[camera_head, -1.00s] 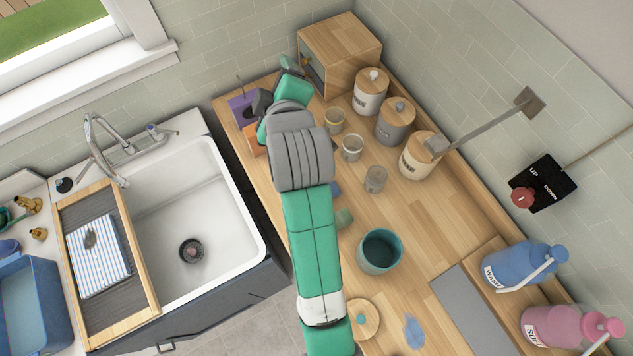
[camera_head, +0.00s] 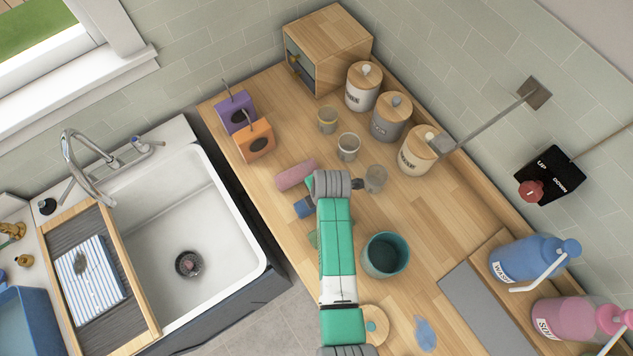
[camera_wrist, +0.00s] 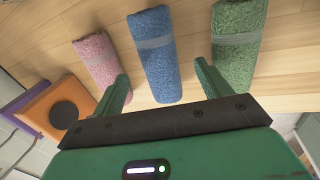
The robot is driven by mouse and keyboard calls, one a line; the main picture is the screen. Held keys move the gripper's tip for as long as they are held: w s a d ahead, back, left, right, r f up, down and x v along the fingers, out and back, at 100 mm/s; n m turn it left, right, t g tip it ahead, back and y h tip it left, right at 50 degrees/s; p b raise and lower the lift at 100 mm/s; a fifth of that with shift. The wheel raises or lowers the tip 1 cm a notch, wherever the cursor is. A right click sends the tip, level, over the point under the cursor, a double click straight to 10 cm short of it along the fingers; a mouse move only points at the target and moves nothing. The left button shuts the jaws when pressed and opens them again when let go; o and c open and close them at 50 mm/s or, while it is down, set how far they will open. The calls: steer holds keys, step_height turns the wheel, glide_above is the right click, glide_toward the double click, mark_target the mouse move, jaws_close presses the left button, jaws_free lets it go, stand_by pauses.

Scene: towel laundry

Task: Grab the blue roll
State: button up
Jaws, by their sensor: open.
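The blue roll (camera_wrist: 155,55) lies on the wooden counter, with a grey band around it. It sits between the pink roll (camera_wrist: 98,58) and the green roll (camera_wrist: 238,45) in the wrist view. My gripper (camera_wrist: 161,76) is open and empty, its two green fingers at either side of the blue roll's near end in that picture, with no contact visible. In the head view my arm partly hides the blue roll (camera_head: 303,207) and the green roll (camera_head: 313,240); the pink roll (camera_head: 296,175) shows more fully.
A teal pot (camera_head: 385,256) stands right of my arm. Glass jars (camera_head: 348,147) and lidded canisters (camera_head: 391,117) stand behind. Orange (camera_head: 257,139) and purple (camera_head: 236,112) boxes are at back left. The sink (camera_head: 200,225) lies left of the counter.

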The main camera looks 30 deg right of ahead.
steer(key=x, duration=0.3)
steer(key=shift+w+d+f, duration=0.1)
steer(key=shift+f, duration=0.3)
steer(key=c, duration=1.1)
steer(key=v, duration=0.3)
steer(key=w+v, duration=0.1)
steer(key=v, duration=0.2)
steer(key=w+v, duration=0.1)
steer(key=v, duration=0.3)
steer(key=shift+w+r, duration=0.15)
steer(key=shift+r, duration=0.1)
